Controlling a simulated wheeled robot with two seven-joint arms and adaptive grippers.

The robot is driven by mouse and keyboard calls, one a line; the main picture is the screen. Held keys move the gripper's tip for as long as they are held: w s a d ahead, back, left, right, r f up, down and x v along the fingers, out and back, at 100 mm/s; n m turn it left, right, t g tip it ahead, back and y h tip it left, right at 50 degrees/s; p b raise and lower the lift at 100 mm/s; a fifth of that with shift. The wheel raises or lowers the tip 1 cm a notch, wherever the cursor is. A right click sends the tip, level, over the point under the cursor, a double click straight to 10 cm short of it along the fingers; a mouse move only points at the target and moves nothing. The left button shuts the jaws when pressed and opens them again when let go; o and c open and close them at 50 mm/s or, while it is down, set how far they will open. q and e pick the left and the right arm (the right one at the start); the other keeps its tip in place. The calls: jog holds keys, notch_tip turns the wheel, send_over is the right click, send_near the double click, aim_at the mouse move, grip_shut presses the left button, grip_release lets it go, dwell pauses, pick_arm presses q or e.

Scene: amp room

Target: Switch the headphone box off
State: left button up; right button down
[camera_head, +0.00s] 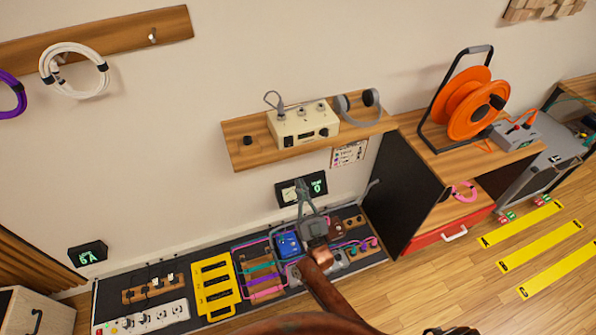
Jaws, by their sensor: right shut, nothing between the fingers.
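The headphone box is a cream-coloured unit (303,126) on a wooden wall shelf (248,157) in the head view. Its front has small dark knobs or sockets and a dark panel, too small to read. A cable loops up from its left end, and grey headphones (357,105) rest to its right. My right gripper (301,185) is shut and empty, below the shelf and apart from the box, in front of a dark display panel. Its arm comes up from the bottom of the view. My left gripper is not in view.
A dark pedal board (100,296) with several pedals and cables lies below. An orange cable reel (466,100) stands on a wooden cabinet (432,154) to the right. A small black block (248,140) sits at the shelf's left end.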

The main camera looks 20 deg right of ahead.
jog(key=shift+v, duration=1.15)
jog(key=shift+f, duration=0.1)
jog(key=shift+w+f, duration=0.1)
jog(key=s+d+f+n+g+y, duration=0.15)
jog(key=f+g, duration=0.25)
jog(key=f, duration=1)
jog(key=s+f+n+g, duration=0.15)
jog(key=f+g, duration=0.25)
jog(key=f, duration=0.9)
jog(key=s+d+f+m+g, duration=0.1)
jog(key=s+d+f+g, duration=0.15)
jog(key=s+f, duration=0.6)
jog(key=s+d+f+g, duration=0.1)
jog(key=s+f+g, duration=0.35)
jog(key=f, duration=0.75)
jog(key=s+d+f+g+h, duration=0.1)
jog(key=s+d+f+g, duration=0.15)
jog(key=s+f, duration=0.6)
jog(key=s+d+f+g+h, duration=0.1)
jog(key=s+d+f+g, duration=0.3)
jog(key=s, duration=0.8)
jog(key=s+d+f+g, duration=0.1)
jog(key=s+f+g, duration=0.1)
jog(key=s, duration=1)
jog(key=s+d+f+m+g+h, duration=0.1)
jog(key=s+f+g, duration=0.1)
jog(key=s, duration=1)
jog(key=shift+d+f, duration=0.2)
jog(key=shift+f, duration=0.7)
